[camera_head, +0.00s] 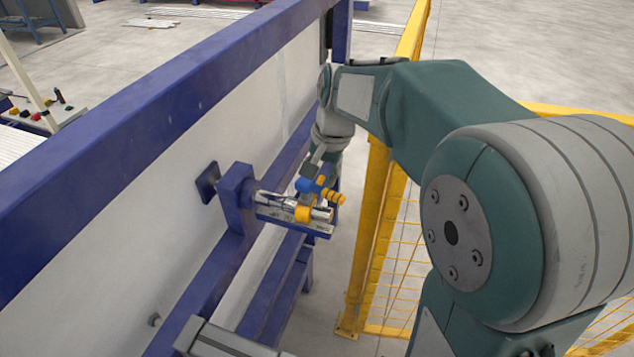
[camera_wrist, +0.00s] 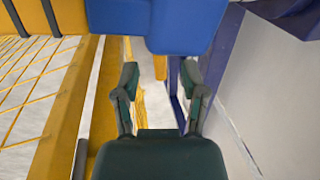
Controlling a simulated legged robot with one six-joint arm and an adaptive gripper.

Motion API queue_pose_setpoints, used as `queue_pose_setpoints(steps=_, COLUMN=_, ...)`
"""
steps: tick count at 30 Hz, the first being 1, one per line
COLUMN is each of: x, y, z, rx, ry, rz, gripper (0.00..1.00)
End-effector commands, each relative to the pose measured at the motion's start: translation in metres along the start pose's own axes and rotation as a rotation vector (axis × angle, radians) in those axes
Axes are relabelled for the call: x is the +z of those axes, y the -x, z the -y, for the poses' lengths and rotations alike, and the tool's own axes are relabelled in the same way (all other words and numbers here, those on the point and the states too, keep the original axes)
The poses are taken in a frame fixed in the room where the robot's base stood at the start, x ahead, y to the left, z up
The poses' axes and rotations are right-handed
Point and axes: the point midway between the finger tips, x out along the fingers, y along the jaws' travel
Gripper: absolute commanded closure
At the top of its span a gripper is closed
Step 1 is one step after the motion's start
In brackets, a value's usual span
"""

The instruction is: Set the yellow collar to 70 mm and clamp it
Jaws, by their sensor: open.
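The yellow collar (camera_head: 303,213) sits around a shiny horizontal rod (camera_head: 270,199) on the wall-side fixture in the head view, near the rod's free end. A ruler-like bar (camera_head: 317,229) lies below the rod. A blue piece (camera_head: 308,185) and a ribbed yellow-orange knob (camera_head: 331,195) stand just above and beside the collar. My gripper (camera_head: 314,172) is above them, partly hidden. In the wrist view my gripper (camera_wrist: 160,80) is open with nothing between its fingers. A large blue block (camera_wrist: 186,25) is close ahead of it. The collar's exact scale reading is too small to read.
A blue frame (camera_head: 120,115) with a pale panel (camera_head: 150,215) runs along the left. A blue bracket (camera_head: 238,190) carries the rod. A yellow post (camera_head: 372,235) and mesh fence (camera_head: 400,265) stand to the right, close to my arm.

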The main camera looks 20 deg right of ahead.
Motion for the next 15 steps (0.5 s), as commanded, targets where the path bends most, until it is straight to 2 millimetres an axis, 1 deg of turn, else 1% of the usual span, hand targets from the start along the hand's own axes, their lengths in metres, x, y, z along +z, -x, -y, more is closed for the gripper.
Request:
queue_pose_setpoints(steps=1, x=0.001, y=-0.009, z=0.000, rx=0.001, ry=0.000, rz=0.002, gripper=0.45)
queue_pose_setpoints(steps=6, x=0.000, y=-0.026, z=0.000, rx=0.000, ry=0.000, rz=0.001, gripper=0.45)
queue_pose_setpoints(steps=9, x=0.000, y=-0.029, z=0.000, rx=-0.001, ry=0.000, rz=-0.001, gripper=0.45)
queue_pose_setpoints(steps=15, x=0.000, y=-0.029, z=0.000, rx=-0.001, ry=0.000, rz=-0.001, gripper=0.45)
